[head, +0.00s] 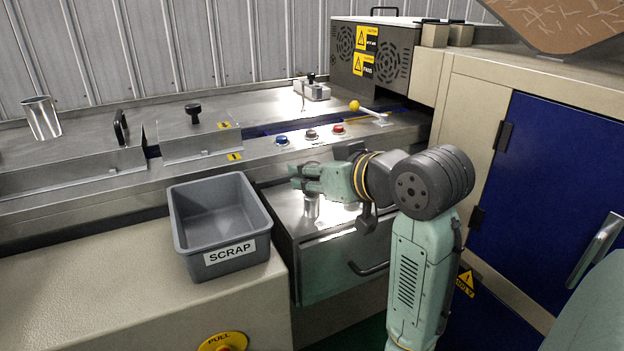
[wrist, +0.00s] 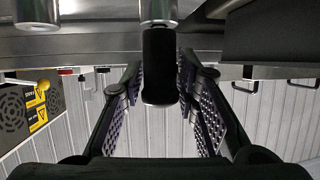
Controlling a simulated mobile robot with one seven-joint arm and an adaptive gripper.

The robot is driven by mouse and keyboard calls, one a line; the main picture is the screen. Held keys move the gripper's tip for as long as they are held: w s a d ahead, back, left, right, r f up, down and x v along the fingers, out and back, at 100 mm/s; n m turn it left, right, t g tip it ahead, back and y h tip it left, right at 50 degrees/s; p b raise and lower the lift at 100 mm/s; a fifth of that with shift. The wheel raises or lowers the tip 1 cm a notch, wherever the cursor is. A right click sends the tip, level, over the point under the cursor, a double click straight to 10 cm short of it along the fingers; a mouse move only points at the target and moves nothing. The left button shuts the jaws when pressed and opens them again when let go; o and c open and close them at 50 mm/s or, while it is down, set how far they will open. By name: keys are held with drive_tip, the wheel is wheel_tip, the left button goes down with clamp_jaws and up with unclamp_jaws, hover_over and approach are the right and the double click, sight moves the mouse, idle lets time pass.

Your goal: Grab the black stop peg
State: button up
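The black stop peg (wrist: 160,66) shows in the wrist view as a black cylinder on a silver collar (wrist: 158,11). It lies between the two fingers of my gripper (head: 301,179), with a finger on each side. The fingers are spread, and I see no clear grip on the peg. In the head view my gripper reaches left over the metal top of a drawer-like unit (head: 335,245). A silver cylinder (head: 311,208) stands below the fingers there. The black part is hidden or too small to make out in that view.
A grey SCRAP bin (head: 223,262) stands left of my gripper. Buttons (head: 311,134) and a yellow-knobbed lever (head: 355,105) are behind it. A second silver cylinder (wrist: 38,12) is near the peg in the wrist view. A blue-doored cabinet (head: 550,190) stands at right.

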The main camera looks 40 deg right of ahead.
clamp_jaws()
